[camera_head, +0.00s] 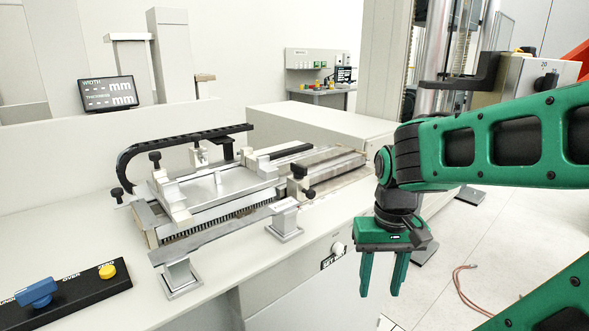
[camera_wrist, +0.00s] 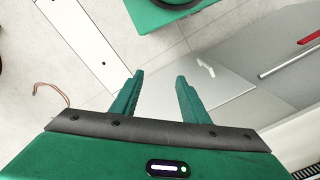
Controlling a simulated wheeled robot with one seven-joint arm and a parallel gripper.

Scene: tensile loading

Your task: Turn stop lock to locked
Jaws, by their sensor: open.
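A small white knob (camera_head: 338,248) sits on the front face of the bench, beside a black label (camera_head: 333,257) whose text is too small to read fully. I cannot tell for certain that it is the stop lock, nor its lock state. A small white lever-like part (camera_wrist: 206,67) shows on a grey surface in the wrist view and may be the same knob. My gripper (camera_head: 381,285) points down, right of the knob and apart from it. In the wrist view my gripper (camera_wrist: 160,76) has its two green fingers apart with nothing between them.
A metal measuring fixture (camera_head: 220,185) with black knobs stands on the bench top (camera_head: 105,215). A black panel (camera_head: 75,300) with blue and yellow buttons is at lower left. A display (camera_head: 108,93) stands behind. Floor (camera_head: 500,235) is open at right, with a reddish cable (camera_head: 462,295).

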